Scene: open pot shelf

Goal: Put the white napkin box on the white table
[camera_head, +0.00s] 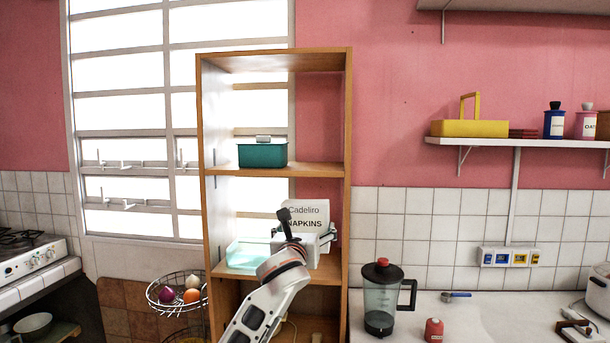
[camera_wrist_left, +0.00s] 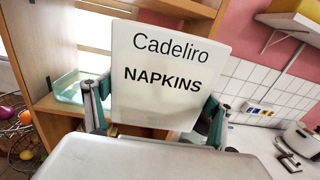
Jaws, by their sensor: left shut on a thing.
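The white napkin box (camera_head: 308,211), with a tall back plate lettered "Cadeliro NAPKINS", is at the middle board of the wooden shelf. My left gripper (camera_head: 306,234) reaches in from below and is shut on the box. In the left wrist view the fingers (camera_wrist_left: 155,116) press on both sides of the napkin box (camera_wrist_left: 160,58), whose lettered plate stands upright with a slight tilt in the picture. I cannot tell whether its base touches the board. The white table (camera_head: 490,318) is at the lower right. My right gripper is not in view.
The wooden shelf (camera_head: 348,150) has side posts close to the box. A pale green container (camera_head: 247,255) stands left of it; a teal box (camera_head: 263,154) sits above.

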